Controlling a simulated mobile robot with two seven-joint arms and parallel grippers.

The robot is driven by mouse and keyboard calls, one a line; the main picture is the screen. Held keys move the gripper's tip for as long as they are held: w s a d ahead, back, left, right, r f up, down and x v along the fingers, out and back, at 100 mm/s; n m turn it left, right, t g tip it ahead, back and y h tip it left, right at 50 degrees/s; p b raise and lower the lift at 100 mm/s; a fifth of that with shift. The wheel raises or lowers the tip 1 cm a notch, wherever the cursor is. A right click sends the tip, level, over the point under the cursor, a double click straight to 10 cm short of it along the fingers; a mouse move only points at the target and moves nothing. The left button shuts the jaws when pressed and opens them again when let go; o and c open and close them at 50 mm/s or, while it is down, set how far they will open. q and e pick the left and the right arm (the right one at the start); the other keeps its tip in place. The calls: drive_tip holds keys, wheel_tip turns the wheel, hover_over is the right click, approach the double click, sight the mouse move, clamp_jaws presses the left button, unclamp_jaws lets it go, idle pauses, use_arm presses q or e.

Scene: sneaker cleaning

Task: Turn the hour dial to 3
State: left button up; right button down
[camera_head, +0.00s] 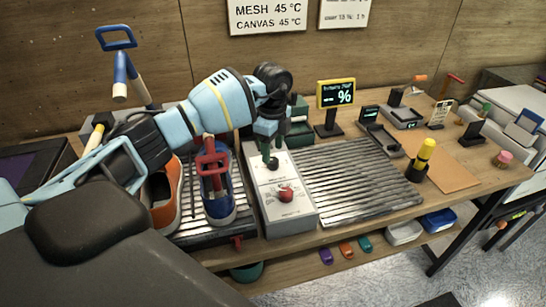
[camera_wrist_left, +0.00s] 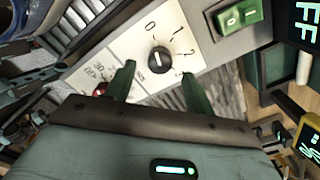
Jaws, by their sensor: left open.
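The control box (camera_head: 291,216) stands on the bench between the shoes and a ribbed rack. The black hour dial (camera_wrist_left: 158,59) sits on its white face, with 0, 1, 2 and 3 marked around it. The dial's white mark appears to point near 0. My left gripper (camera_wrist_left: 158,73) is open, with its green fingers either side of the dial; whether they touch it I cannot tell. In the head view the left gripper (camera_head: 268,154) hangs over the box's far end and hides that dial. My right gripper is not in view.
A red dial (camera_head: 286,193) sits on the box's near part. Orange (camera_head: 167,203) and blue (camera_head: 219,205) sneakers stand left of the box. The ribbed rack (camera_head: 345,180) at right is empty. A green switch (camera_wrist_left: 238,16) and a yellow-framed display (camera_head: 336,93) are beyond.

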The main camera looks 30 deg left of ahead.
sight(273, 160)
use_arm(q)
wheel_tip(273, 160, down, 3)
drive_tip(key=shift+f, duration=0.4)
drive_tip(key=shift+c, duration=0.4)
drive_tip(key=c, duration=0.9)
